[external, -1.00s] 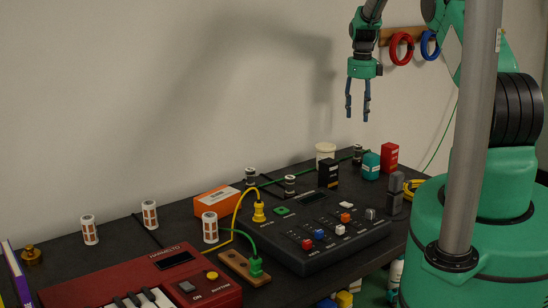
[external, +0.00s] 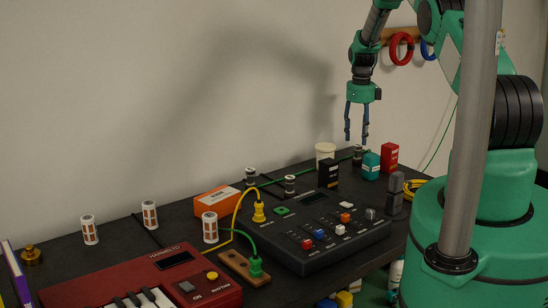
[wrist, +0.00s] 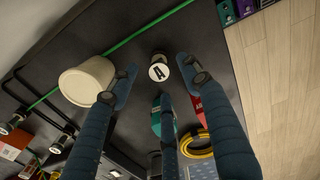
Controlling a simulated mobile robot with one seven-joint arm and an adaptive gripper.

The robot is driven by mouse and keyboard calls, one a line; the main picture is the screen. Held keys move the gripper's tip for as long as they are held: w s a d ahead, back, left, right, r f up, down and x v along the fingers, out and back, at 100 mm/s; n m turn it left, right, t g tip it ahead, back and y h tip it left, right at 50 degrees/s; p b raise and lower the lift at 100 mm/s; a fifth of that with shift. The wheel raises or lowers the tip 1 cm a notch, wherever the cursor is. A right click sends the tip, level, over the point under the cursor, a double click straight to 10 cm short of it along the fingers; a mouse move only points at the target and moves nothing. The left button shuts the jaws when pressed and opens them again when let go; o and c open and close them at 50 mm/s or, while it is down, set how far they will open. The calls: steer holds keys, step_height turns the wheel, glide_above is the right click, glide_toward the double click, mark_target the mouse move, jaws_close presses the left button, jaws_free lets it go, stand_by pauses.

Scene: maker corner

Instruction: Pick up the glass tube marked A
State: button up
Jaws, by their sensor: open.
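The glass tube marked A (wrist: 158,68) stands upright in the wrist view, its pale top with a black A facing the camera. It appears between the spread fingertips of my gripper (wrist: 156,78), further away than they are. In the external view a small dark-and-white tube (external: 358,153) stands at the back of the table, just below my gripper (external: 356,139). My gripper points down and is open and empty. Its fingertips look close above the tube; I cannot tell the exact gap. The tube's label is not readable in the external view.
A cream cup (wrist: 87,80) stands close left of the tube. A teal container (external: 371,165), a red box (external: 390,156) and a black box (external: 328,173) are near. A green cord (wrist: 128,40) runs past the tube. Similar tubes (external: 290,186) stand further left.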

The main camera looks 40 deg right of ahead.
mark_target(358, 145)
steer(key=shift+f, duration=0.15)
steer(key=shift+a+f, duration=0.15)
steer(key=shift+f, duration=2.4)
steer(key=shift+c, duration=0.5)
jaws_close()
